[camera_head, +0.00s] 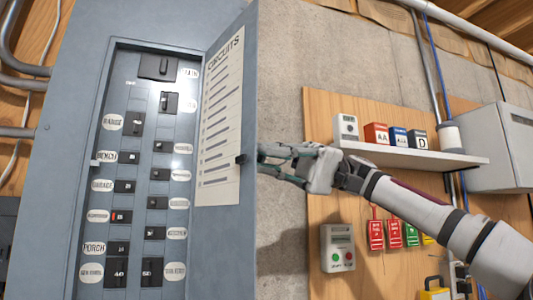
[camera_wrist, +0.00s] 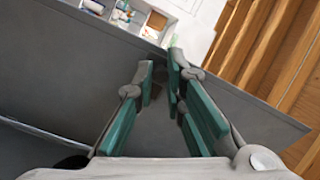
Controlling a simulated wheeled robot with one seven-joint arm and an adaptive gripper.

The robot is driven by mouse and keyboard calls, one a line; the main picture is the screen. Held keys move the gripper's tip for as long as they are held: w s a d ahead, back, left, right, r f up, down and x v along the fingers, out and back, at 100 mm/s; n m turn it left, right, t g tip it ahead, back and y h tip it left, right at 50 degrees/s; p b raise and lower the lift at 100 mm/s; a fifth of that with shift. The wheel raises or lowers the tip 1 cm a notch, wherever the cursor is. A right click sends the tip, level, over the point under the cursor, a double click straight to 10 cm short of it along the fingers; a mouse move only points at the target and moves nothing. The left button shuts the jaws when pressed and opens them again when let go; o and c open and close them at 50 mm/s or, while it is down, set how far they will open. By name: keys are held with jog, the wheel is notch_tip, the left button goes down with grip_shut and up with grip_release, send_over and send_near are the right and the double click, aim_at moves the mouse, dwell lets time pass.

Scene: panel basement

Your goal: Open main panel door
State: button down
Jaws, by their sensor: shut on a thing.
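The grey main panel (camera_head: 70,150) fills the left of the head view. Its door (camera_head: 247,75) stands swung open to the right, with a white circuits chart (camera_head: 218,120) on its inner face. Breakers and oval labels are exposed inside. A small black latch (camera_head: 240,159) sits at the door's free edge. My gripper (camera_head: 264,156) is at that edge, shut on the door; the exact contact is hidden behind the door. In the wrist view, the teal-padded fingers (camera_wrist: 161,75) are close together over a grey surface.
A shelf (camera_head: 430,157) with several small boxes is mounted right of the door, behind my arm. Below it hang red and green tags (camera_head: 376,234) and a grey button box (camera_head: 337,248). A grey cabinet (camera_head: 500,145) is at the far right. Bare wall shows beside the door.

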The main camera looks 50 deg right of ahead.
jog(key=shift+d, duration=0.1)
dwell(0.3)
jog(key=c, duration=1.6)
grip_release()
jog(key=shift+d, duration=0.1)
jog(key=s+d, duration=0.1)
jog(key=d, duration=1)
jog(key=shift+s+d, duration=0.2)
jog(key=shift+d, duration=0.15)
